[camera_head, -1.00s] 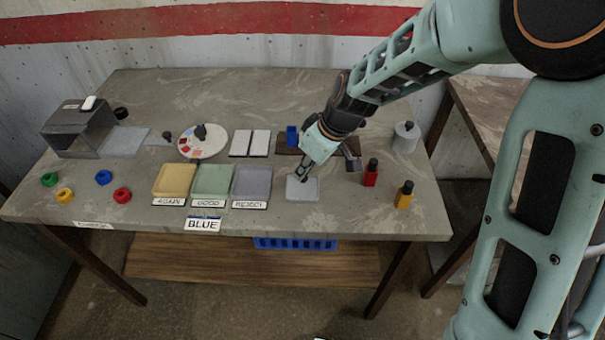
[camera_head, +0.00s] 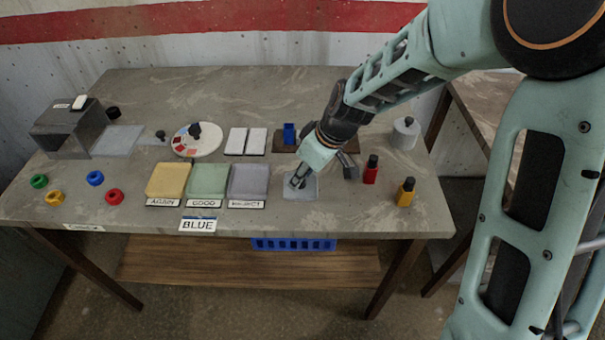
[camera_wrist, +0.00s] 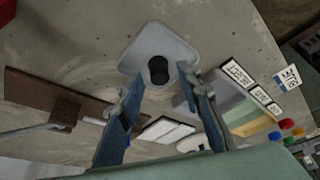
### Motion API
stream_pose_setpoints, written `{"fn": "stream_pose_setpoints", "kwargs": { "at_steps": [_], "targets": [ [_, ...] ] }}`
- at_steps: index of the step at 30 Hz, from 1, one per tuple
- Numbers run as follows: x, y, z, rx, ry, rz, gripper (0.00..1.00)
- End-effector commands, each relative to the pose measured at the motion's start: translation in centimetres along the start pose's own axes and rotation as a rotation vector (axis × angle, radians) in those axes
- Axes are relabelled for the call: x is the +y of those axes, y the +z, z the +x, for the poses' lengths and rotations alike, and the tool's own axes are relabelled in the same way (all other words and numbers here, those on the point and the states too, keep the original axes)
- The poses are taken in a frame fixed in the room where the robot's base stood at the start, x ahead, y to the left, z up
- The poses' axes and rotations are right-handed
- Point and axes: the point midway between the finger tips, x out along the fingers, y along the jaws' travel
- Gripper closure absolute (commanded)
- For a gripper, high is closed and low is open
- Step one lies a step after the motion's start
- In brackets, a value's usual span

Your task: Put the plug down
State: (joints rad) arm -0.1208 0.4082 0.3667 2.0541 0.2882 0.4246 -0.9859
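The plug (camera_wrist: 158,69) is a black cylinder on the pale grey pad (camera_wrist: 178,45) in the wrist view. It stands between and just beyond my two fingertips, with a gap on both sides. My gripper (camera_head: 298,183) is low over the same pad (camera_head: 313,192) in the head view, at the front of the table. Its blue-grey fingers (camera_wrist: 161,74) are apart and hold nothing that I can see. In the head view the fingers mostly hide the plug.
Yellow, green and grey trays (camera_head: 248,180) lie left of the pad. A red bottle (camera_head: 371,172) and a yellow bottle (camera_head: 405,194) stand to its right. A brown rail board (camera_head: 283,146) with a blue block (camera_head: 289,133) lies behind. Coloured rings (camera_head: 114,196) are far left.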

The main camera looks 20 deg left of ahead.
Motion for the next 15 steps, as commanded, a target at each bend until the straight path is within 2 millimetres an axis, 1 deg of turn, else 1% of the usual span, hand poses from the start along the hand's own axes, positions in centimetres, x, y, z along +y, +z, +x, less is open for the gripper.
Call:
{"fn": "stream_pose_setpoints", "kwargs": {
  "at_steps": [5, 7, 11, 15],
  "targets": [
    [0.0, -0.2, -0.5, 0.0, 0.0, 0.0, 0.67],
    [0.1, -0.2, -1.2, 0.003, 0.004, 0.001, 0.67],
    [0.1, -0.2, -3.5, 0.002, 0.005, 0.002, 0.67],
    [0.1, -0.2, -6.5, 0.002, 0.006, 0.0, 0.67]
  ]
}}
